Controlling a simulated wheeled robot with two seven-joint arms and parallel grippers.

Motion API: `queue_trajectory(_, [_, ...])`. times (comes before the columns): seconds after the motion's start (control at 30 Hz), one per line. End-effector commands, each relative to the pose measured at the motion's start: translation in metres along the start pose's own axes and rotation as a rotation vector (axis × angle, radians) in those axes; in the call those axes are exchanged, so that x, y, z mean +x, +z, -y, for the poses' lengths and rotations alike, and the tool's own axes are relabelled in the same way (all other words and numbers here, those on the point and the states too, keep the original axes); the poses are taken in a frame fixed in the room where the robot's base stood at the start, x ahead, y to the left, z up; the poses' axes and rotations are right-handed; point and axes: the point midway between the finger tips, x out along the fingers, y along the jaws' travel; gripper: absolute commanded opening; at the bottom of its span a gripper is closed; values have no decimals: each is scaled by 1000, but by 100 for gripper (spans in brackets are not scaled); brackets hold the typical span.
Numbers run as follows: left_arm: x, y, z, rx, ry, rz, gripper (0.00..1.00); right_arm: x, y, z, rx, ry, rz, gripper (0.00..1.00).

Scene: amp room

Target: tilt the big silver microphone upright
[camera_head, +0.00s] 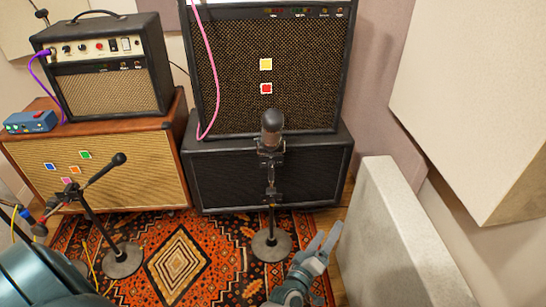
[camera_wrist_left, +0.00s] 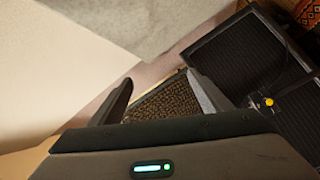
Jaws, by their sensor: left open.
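The big silver microphone (camera_head: 271,130) looks grey, with a rounded head, in a mount on top of a stand with a round base (camera_head: 271,244) on the rug. It stands in front of the amplifiers, and its exact tilt is hard to judge from above. My left gripper (camera_head: 325,238) is open and empty, low and to the right of the stand, apart from the microphone. In the left wrist view its two fingers (camera_wrist_left: 160,98) are spread with an amplifier grille behind them. The microphone cannot be made out there. My right gripper is not in view.
A large amplifier (camera_head: 230,60) sits on a black cabinet (camera_head: 315,178) behind the microphone. A pale panel (camera_head: 395,235) stands close to the right of my left gripper. A thin black microphone (camera_head: 103,168) on a stand is at left. A pink cable (camera_head: 211,60) hangs behind.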

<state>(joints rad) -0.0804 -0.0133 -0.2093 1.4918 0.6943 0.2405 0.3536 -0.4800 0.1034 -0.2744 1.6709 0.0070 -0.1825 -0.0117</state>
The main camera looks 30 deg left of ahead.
Motion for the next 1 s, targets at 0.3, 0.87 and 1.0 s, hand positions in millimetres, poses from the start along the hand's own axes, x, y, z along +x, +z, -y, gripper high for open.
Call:
queue_trajectory(0.3, [54,-162,-100,-924,412,-583,71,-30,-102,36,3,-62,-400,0])
queue_trajectory(0.87, [46,-220,-96,-2018,642,-962,71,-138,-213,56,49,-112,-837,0])
queue_trajectory(1.0, [46,-220,-97,-2024,641,-964,71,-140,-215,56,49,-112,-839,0])
